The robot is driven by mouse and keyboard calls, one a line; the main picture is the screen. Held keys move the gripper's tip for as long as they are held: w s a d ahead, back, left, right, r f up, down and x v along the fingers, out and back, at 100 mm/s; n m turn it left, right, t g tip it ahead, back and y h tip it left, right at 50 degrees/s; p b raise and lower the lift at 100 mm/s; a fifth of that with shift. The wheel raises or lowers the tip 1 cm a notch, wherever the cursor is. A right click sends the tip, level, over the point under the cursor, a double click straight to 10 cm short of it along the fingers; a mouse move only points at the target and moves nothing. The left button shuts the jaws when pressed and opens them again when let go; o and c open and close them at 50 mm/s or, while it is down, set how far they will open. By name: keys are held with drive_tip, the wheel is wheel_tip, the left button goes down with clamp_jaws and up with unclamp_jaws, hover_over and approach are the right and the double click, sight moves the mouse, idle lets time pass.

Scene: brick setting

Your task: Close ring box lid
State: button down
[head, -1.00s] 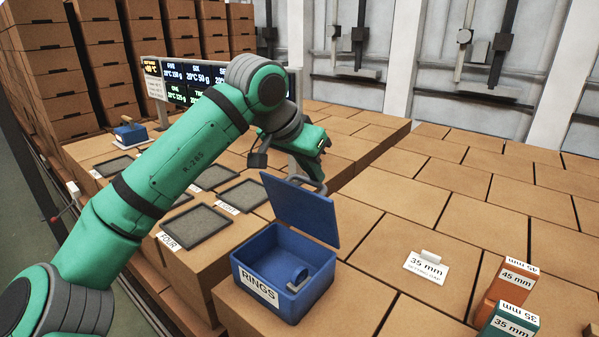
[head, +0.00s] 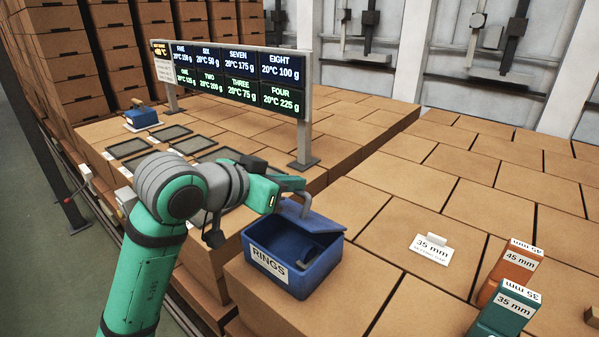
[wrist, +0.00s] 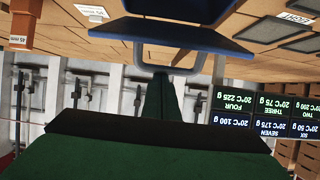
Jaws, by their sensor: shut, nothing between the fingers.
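The blue ring box (head: 280,270), labelled RINGS, sits on the brown block surface in the head view. Its lid (head: 315,219) is tilted partly down over the opening, with the front of the box still uncovered and a blue piece visible inside. Touching or apart is hard to tell.
A display board (head: 240,78) stands behind my arm, its right post near the box.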

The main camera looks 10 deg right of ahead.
drive_tip(key=shift+s+a+f+t+h, duration=0.4)
drive_tip(key=shift+s+a+f+h, duration=0.05)
drive_tip(key=shift+a+f, duration=0.15)
drive_tip(key=shift+s+a+f+t+h, duration=0.4)
drive_tip(key=shift+a+f+h, duration=0.05)
drive_tip(key=shift+f, duration=0.15)
wheel_tip(320, 180, down, 5)
drive_tip(key=s+a+t+h, duration=0.1)
drive_tip(key=s+a+h, duration=0.1)
drive_tip(key=shift+s+a+f+t, duration=0.15)
drive_tip(key=shift+s+a+t, duration=0.05)
drive_tip(key=shift+a+t, duration=0.2)
drive_tip(key=shift+f, duration=0.25)
